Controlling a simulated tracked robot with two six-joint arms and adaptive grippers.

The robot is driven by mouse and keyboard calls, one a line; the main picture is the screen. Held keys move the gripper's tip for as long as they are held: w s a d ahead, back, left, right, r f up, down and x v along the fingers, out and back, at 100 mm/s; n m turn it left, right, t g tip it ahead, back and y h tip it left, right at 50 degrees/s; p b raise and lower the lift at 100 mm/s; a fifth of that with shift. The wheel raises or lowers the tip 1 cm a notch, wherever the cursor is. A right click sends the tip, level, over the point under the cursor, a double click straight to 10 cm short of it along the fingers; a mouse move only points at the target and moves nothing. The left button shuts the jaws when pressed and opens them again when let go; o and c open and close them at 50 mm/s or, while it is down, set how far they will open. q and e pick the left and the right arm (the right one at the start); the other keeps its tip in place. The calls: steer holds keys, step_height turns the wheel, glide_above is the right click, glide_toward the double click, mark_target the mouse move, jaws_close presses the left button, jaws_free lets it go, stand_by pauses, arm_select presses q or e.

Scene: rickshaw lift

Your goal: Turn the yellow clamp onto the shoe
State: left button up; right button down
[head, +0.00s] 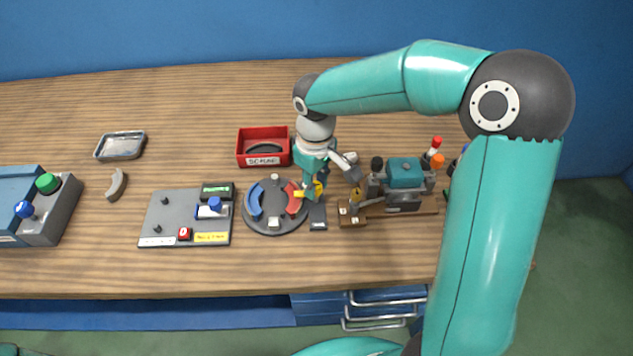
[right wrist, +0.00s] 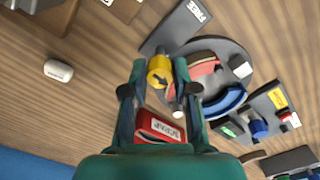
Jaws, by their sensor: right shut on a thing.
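The round dark grey plate (head: 262,229) lies on the bench with a curved blue shoe (head: 254,202) on its left and a curved red shoe (head: 292,205) on its right. The yellow clamp (head: 318,188) is at the plate's right edge, beside the red shoe. My right gripper (head: 313,192) points down and is shut on the clamp. In the right wrist view the clamp (right wrist: 159,70) sits between the fingertips, with a dark arrow on it; the red shoe (right wrist: 203,67) is close by. The fingers partly hide the clamp. My left gripper is not in view.
A red scrap bin (head: 264,160) stands behind the plate. A dark labelled plate (head: 317,217) lies close at its right, then a teal-topped machine (head: 405,175) on a wooden base. A grey panel (head: 165,222) is at the left. The front bench strip is clear.

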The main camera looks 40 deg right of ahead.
mark_target(316, 184)
steer(key=c, duration=0.9)
jaws_free()
steer(key=shift+r, duration=0.1)
step_height(316, 184, up, 12)
